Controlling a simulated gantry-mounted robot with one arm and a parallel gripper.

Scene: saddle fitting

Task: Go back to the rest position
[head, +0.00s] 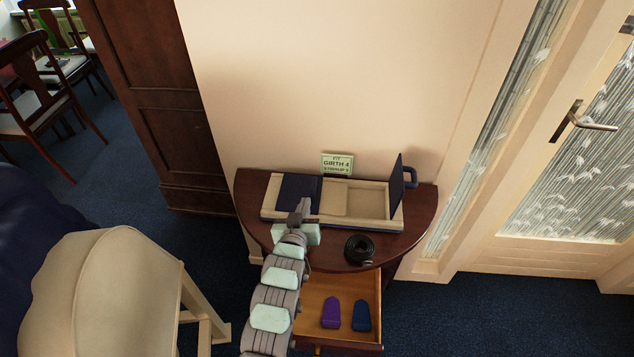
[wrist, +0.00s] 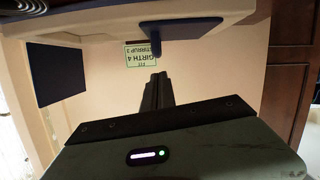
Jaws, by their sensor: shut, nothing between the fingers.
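My gripper (head: 303,206) is shut and empty. In the head view it is over the front edge of the long cream and navy box (head: 333,222), near its left navy cover (head: 298,188); I cannot tell if it touches the box. The wrist view shows the closed fingers (wrist: 157,90) below the box's underside or edge, with the sign (wrist: 141,54) behind them. The box's middle compartment is open and looks empty. A navy panel (head: 397,188) stands upright at its right end.
The box stands on a half-round wooden table (head: 422,222) against the wall. A black coiled strap (head: 359,249) lies in front of it. The open drawer (head: 313,290) below holds a purple piece (head: 331,313) and a blue piece (head: 361,315). A beige saddle-like form (head: 100,290) stands left.

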